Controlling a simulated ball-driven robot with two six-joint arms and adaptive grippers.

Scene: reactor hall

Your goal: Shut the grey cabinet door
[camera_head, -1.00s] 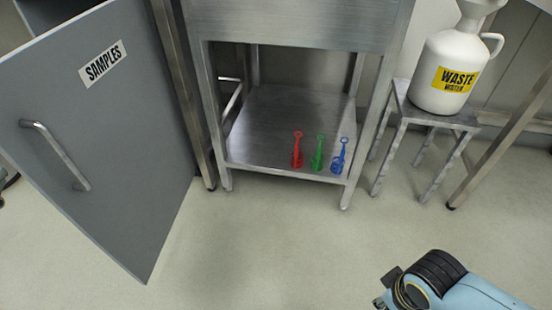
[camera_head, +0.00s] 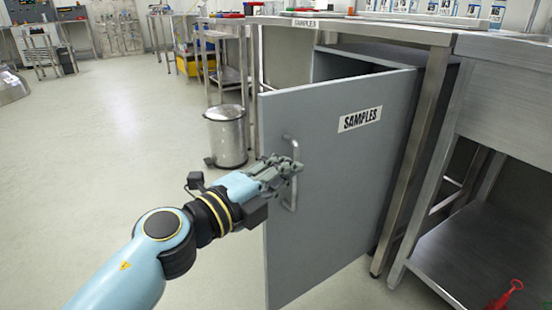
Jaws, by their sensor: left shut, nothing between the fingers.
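The grey cabinet door (camera_head: 345,190) stands open, swung out from the cabinet under the metal bench. It carries a SAMPLES label (camera_head: 359,119) and a vertical metal handle (camera_head: 291,172) near its left edge. The dark cabinet opening (camera_head: 345,66) shows above the door's top edge. My left gripper (camera_head: 292,168) is shut with nothing in it, in front of the door at the handle. I cannot tell whether it touches the handle or the door. My right gripper is not in view.
A metal pedal bin (camera_head: 227,136) stands on the floor left of the door. A steel stand (camera_head: 470,245) with a lower shelf is at the right, with a red tool (camera_head: 506,296) on it. The floor (camera_head: 120,130) at the left is clear.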

